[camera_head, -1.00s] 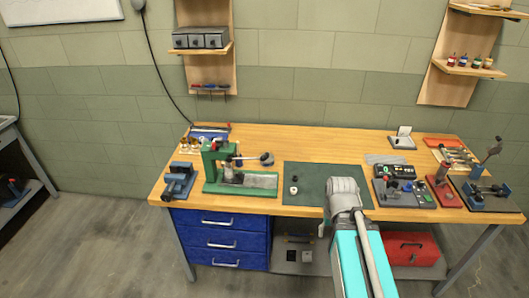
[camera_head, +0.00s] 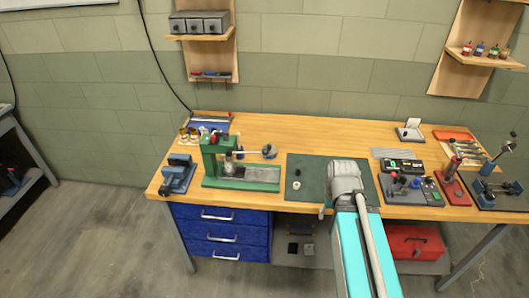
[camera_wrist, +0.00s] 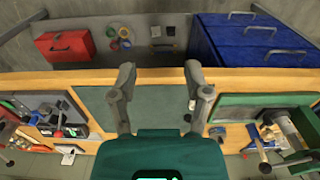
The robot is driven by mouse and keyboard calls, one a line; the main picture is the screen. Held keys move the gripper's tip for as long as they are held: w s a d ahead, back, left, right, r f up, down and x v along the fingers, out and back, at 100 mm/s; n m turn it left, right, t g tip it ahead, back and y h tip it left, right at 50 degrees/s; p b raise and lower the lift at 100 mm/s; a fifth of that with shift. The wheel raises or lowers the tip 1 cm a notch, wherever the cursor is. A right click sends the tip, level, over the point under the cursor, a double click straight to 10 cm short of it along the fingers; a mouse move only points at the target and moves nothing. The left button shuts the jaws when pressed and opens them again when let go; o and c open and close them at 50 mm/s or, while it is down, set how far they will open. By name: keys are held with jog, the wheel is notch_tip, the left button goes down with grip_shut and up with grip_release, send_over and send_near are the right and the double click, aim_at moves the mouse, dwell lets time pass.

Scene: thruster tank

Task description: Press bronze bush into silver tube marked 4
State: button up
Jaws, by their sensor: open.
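My gripper (camera_wrist: 160,88) is open and empty in the wrist view, its two fingers apart above the dark green mat (camera_wrist: 155,105). In the head view my arm reaches over the same mat (camera_head: 306,178) and hides its right part. A small pale ring-like part (camera_head: 296,185) lies on the mat, left of my arm. Small bronze-coloured pieces (camera_head: 188,134) stand at the bench's back left; I cannot tell whether one is the bush. The green press (camera_head: 212,160) stands left of the mat. No silver tube or number 4 can be made out.
A blue vise (camera_head: 178,175) stands left of the press. A grey control unit (camera_head: 409,189), a red-based tool (camera_head: 451,186) and a dark-based fixture (camera_head: 497,191) crowd the right. Bare wood (camera_head: 315,135) lies behind the mat. Blue drawers (camera_head: 222,232) are below.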

jog(key=w+a+f+m+y+b, duration=0.3)
jog(key=w+a+m+y+b, duration=0.1)
jog(key=w, duration=0.1)
jog(key=m+t+y+b, duration=0.3)
jog(key=m+y+b, duration=0.9)
jog(key=m+y, duration=0.15)
send_near(264, 151)
jog(key=d+f, duration=0.1)
jog(key=d, duration=0.3)
jog(key=shift+a+f, duration=0.1)
jog(key=shift+a, duration=0.05)
jog(key=a, duration=0.4)
jog(key=w+a, duration=0.1)
jog(key=a, duration=0.4)
jog(key=w+a, duration=0.1)
jog(key=a, duration=0.3)
jog(key=shift+w+a, duration=0.2)
jog(key=shift+a, duration=0.05)
grip_shut()
